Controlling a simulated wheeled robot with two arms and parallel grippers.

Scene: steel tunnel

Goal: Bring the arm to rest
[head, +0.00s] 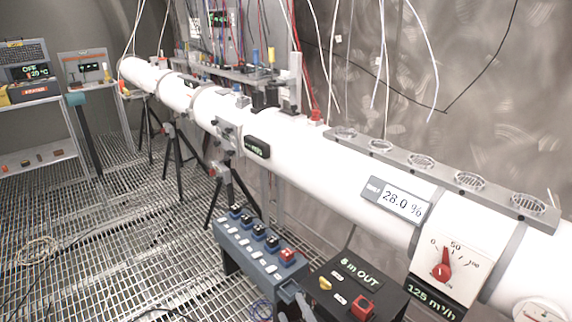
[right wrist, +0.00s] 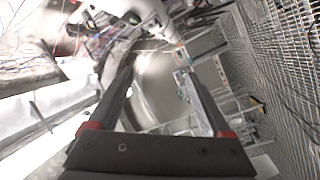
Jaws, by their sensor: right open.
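My right gripper (right wrist: 158,74) shows large in the right wrist view. Its two dark fingers, with red bands at their bases, stand apart with nothing between them. In the head view, grey parts that look like the tip of my right gripper (head: 291,297) show at the bottom, in front of the blue-grey switch box and left of the black box. Whether they touch either box cannot be told. My left gripper is not in view.
A long white pipe (head: 330,165) on tripods runs along the wall. A switch box (head: 238,244) and a black box (head: 335,290) with a red knob stand before it. A grated floor (head: 120,235) lies open at left, with shelves (head: 40,110) beyond and loose cables on it.

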